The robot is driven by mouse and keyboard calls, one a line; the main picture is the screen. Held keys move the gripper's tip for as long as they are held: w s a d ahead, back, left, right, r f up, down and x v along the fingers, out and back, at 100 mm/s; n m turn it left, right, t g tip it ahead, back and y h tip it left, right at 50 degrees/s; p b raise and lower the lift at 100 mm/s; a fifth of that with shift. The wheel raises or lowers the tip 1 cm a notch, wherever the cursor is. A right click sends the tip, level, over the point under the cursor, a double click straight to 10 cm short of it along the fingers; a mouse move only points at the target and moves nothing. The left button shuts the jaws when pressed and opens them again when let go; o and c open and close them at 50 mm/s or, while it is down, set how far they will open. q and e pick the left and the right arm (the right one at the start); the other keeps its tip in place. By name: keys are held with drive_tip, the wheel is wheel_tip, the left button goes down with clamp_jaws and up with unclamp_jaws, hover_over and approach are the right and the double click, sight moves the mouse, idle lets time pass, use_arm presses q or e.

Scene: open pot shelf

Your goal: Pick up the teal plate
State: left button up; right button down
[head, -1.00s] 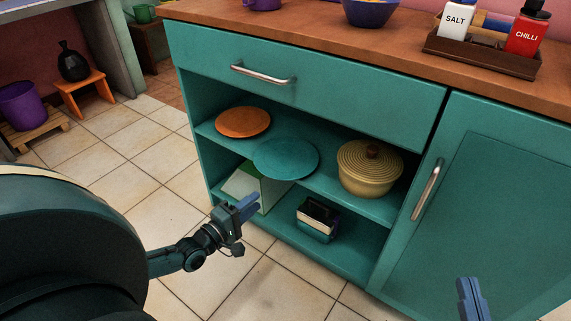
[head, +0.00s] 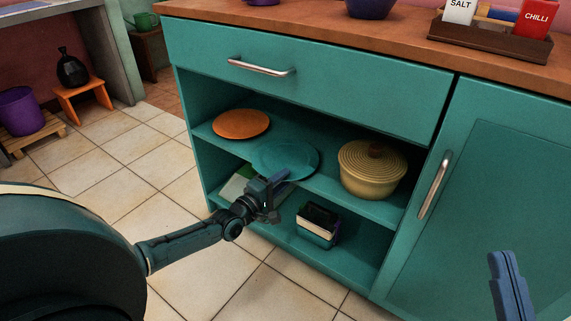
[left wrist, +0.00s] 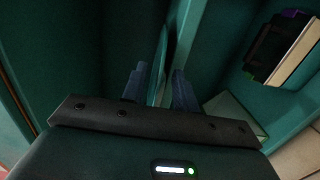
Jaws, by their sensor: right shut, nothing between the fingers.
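The teal plate (head: 284,157) lies on the middle shelf of the teal cabinet and reaches its front edge, between an orange plate and a lidded pot. My left gripper (head: 281,178) is at the plate's front rim in the head view and covers a small part of it. In the left wrist view its two fingers (left wrist: 160,90) stand apart, with a thin teal edge between them, seemingly the plate seen edge-on. Whether they touch it I cannot tell. My right gripper (head: 510,285) is shut and empty, before the cabinet door at the lower right.
The orange plate (head: 241,124) is left of the teal plate and the cream lidded pot (head: 371,172) is right. A dark box (head: 318,225) and a pale green-white box (head: 236,186) stand on the lower shelf. A drawer (head: 300,85) is above.

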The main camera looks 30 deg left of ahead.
use_arm(q)
drive_tip(key=shift+w+d, duration=0.1)
drive_tip(key=shift+w, duration=0.4)
clamp_jaws()
drive_tip(key=shift+r, duration=0.1)
